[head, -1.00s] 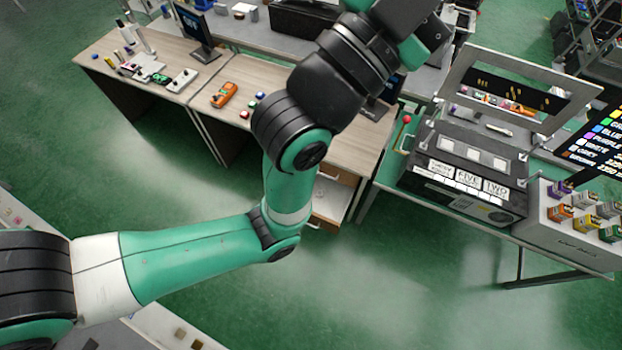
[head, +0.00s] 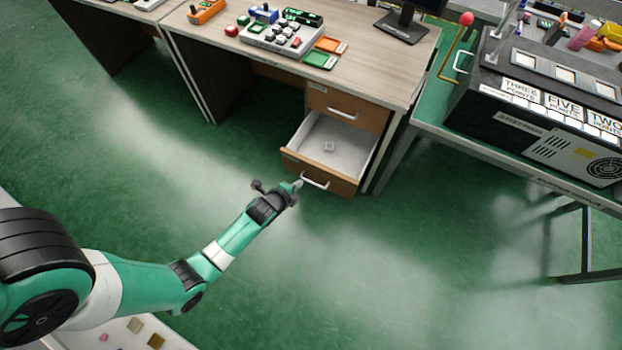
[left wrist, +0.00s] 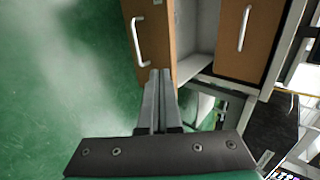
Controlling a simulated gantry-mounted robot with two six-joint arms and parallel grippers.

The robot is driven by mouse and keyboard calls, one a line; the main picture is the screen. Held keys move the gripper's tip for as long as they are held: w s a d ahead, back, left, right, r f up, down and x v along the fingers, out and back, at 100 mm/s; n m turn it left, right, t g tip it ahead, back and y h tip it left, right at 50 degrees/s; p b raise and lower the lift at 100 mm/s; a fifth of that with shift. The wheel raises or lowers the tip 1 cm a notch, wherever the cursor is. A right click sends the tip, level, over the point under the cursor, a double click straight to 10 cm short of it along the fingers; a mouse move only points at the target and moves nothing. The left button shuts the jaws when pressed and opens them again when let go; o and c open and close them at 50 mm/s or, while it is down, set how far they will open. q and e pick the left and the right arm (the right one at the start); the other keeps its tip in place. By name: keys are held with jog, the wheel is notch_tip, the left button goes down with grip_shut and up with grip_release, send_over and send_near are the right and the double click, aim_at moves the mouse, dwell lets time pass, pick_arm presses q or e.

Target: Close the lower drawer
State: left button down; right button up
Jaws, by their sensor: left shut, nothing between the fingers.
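The lower drawer (head: 318,172) of the wooden desk is pulled out in the head view. My right gripper is not in view.
The upper drawer (head: 346,108) is shut above the lower one. The desktop (head: 370,60) holds a keypad-like box (head: 283,38) and a monitor (head: 408,22). A table with a black machine (head: 540,100) stands to the right. The green floor before the drawer is clear.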

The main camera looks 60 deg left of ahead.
pick_arm(q)
notch_tip(320, 180, down, 2)
jog(key=b, duration=1)
send_near(315, 168)
jog(key=x, duration=0.5)
jog(key=shift+f, duration=0.35)
jog(key=shift+w+a+r, duration=0.15)
jog(key=shift+w, duration=0.15)
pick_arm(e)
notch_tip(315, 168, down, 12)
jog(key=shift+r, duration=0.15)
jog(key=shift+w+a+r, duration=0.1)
